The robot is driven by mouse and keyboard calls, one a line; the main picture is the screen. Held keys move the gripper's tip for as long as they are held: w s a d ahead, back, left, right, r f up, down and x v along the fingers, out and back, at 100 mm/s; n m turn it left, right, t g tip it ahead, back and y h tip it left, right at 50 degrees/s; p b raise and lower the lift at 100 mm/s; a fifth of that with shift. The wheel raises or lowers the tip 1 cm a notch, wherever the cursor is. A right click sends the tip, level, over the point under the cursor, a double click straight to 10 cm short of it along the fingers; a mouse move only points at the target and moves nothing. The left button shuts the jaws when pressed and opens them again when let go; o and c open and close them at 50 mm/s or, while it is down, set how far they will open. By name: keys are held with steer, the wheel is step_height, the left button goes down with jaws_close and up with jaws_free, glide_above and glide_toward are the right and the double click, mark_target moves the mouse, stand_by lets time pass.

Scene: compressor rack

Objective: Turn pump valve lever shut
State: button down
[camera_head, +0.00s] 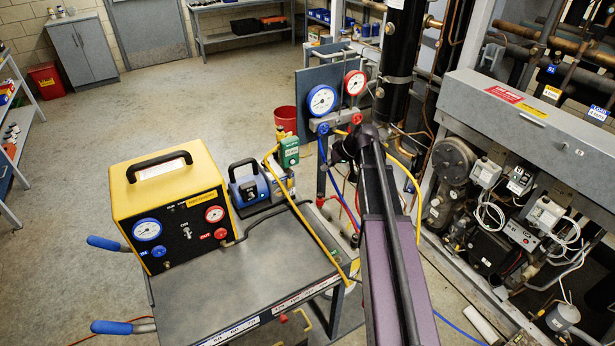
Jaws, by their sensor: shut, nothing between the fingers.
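The blue and black pump (250,186) stands on the cart, right of the yellow machine. A yellow hose (300,212) runs beside it and across the cart. I cannot make out a valve lever on the pump for certain; small fittings (284,182) at its right end are too small to tell apart. My gripper (343,150) is at the end of my dark arm, right of the pump and just below the gauge manifold. It looks shut and empty, apart from the pump. My arm hides part of it and what lies behind.
The yellow machine (168,205) fills the cart's left side. The cart top (245,275) is clear in front. A blue gauge (322,100) and red gauge (355,83) stand above my gripper. A green device (290,152) is behind the pump. The compressor rack (540,110) is at right.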

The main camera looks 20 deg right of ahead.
mark_target(290, 179)
steer(key=shift+a+f, duration=0.1)
steer(key=shift+f, duration=0.05)
steer(key=w+a+f+b, duration=0.3)
steer(key=a+f+b, duration=0.4)
steer(key=a, duration=0.2)
stand_by(0.7)
steer(key=shift+a+f+b, duration=0.15)
steer(key=shift+b, duration=0.2)
